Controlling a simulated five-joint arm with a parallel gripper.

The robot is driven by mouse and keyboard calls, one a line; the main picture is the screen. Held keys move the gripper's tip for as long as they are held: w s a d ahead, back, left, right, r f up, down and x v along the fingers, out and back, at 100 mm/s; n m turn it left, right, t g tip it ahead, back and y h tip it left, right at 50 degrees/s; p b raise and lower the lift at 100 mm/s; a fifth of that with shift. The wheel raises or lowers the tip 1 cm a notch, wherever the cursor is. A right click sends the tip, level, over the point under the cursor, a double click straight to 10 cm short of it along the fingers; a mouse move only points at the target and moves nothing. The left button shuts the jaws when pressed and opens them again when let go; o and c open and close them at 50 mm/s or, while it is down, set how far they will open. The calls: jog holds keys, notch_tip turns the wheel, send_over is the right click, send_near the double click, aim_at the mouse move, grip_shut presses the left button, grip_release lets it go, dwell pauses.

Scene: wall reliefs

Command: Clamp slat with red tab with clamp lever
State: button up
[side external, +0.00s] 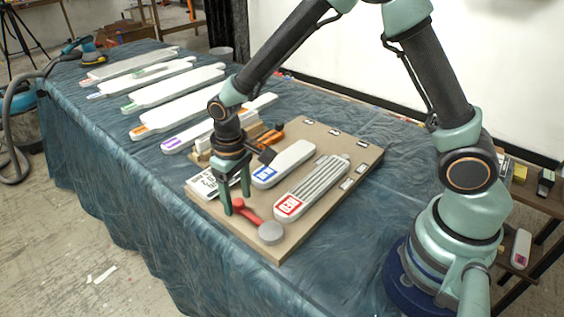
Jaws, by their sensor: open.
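The slat with the red tab (312,188) is a pale ribbed slat lying on the brown board, with a red label (288,206) at its near end. A red lever (252,216) lies left of that end, close to a round grey disc (271,233). It looks like the clamp lever. My gripper (237,202) points down over the near left part of the board, with its fingers apart beside the red lever. I see nothing held between them. The fingers hide part of the lever's left end, and I cannot tell whether they touch it.
A slat with a blue tab (284,163) lies left of the ribbed one. An orange clamp-like piece (268,138) sits behind my gripper, and a white printed card (203,186) lies to its left. Several pale slats (176,88) lie on the blue cloth (90,160).

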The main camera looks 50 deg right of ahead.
jog(key=shift+f, duration=0.45)
grip_shut()
dwell(1.2)
